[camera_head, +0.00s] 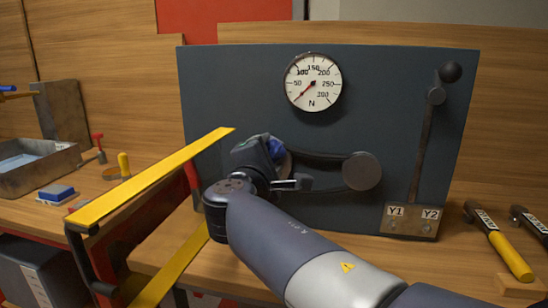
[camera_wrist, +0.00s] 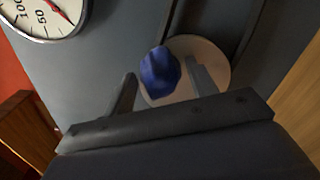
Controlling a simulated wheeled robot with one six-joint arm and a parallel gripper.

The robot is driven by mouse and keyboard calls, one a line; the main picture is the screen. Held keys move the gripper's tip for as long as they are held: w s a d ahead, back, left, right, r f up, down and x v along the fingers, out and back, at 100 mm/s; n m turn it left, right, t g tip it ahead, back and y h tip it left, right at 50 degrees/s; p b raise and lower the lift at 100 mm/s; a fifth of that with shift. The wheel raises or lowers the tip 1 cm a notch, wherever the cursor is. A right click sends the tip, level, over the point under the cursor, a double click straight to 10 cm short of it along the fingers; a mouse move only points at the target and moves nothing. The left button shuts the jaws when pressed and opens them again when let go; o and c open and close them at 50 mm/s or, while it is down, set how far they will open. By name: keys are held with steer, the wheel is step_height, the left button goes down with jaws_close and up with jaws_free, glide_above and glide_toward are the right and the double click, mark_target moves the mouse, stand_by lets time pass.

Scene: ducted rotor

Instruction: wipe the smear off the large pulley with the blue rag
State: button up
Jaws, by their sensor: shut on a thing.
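The blue rag (camera_wrist: 160,72) is bunched between the two fingers of my gripper (camera_wrist: 160,68) in the wrist view. A bit of the rag (camera_head: 276,147) also shows at my gripper in the head view. The large pulley (camera_wrist: 216,66) is a pale disc right behind the rag in the wrist view. The rag overlaps its left part, and I cannot tell whether they touch. In the head view my gripper and wrist hide most of this pulley. I see no smear on the part of the disc that shows.
A dark upright panel (camera_head: 225,95) carries a round dial (camera_head: 313,82), a smaller pulley (camera_head: 362,171) joined by a dark belt, and a lever (camera_head: 428,130) at right. A yellow-barred frame (camera_head: 150,178) stands left of my arm. Hammers (camera_head: 505,245) lie at right; a metal tray (camera_head: 35,165) stands at left.

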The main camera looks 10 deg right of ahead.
steer(key=w+a, duration=0.2)
steer(key=a, duration=0.4)
stand_by(0.4)
steer(key=shift+v, duration=2.95)
steer(key=shift+s, duration=0.15)
steer(key=v, duration=0.2)
steer(key=shift+s+a+b, duration=0.1)
steer(key=shift+s+b, duration=0.3)
steer(key=x, duration=0.7)
steer(key=shift+p, duration=0.3)
